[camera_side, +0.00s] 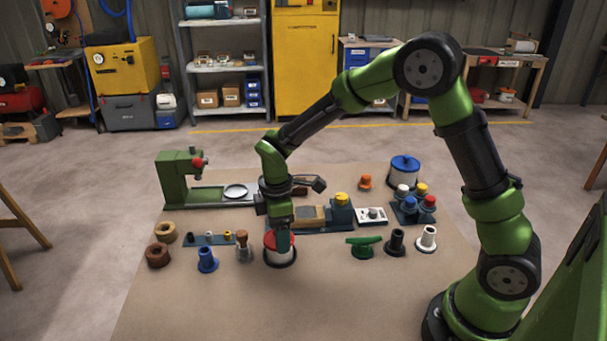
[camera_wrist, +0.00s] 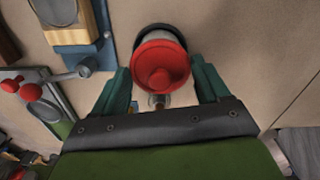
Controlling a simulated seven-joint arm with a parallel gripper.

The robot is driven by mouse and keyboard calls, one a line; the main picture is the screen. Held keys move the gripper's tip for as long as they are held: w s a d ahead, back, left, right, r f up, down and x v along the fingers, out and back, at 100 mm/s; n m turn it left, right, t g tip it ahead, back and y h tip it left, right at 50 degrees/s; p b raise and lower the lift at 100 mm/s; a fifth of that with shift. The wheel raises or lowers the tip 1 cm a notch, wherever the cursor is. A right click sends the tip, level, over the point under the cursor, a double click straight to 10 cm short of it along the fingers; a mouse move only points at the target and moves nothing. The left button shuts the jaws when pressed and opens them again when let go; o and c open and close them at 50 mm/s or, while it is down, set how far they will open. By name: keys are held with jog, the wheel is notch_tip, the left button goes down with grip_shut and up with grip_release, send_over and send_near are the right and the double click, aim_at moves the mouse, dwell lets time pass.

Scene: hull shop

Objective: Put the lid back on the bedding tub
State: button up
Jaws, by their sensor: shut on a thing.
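A red lid with a round knob (camera_wrist: 160,76) sits between the fingers of my gripper (camera_wrist: 163,72), which is shut on it. In the side view my gripper (camera_side: 281,240) points down and partly hides the red lid (camera_side: 269,241). Directly below is a white tub (camera_side: 280,256) with a dark base ring. The lid is at the tub's top; I cannot tell whether it rests fully on the rim. In the wrist view the tub's pale wall and dark base (camera_wrist: 158,29) show just past the lid. A second white tub with a blue lid (camera_side: 404,165) stands at the back right.
A glass jar with a cork (camera_side: 243,247) and a blue flanged part (camera_side: 207,259) stand close left. A green press (camera_side: 178,180) is farther left. A blue vise with a wooden block (camera_side: 340,211) is behind. A green-handled part (camera_side: 363,246) stands right. The front mat is clear.

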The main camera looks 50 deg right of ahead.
dwell(0.4)
jog(key=o, duration=1)
jog(key=shift+r, duration=3.5)
grip_shut()
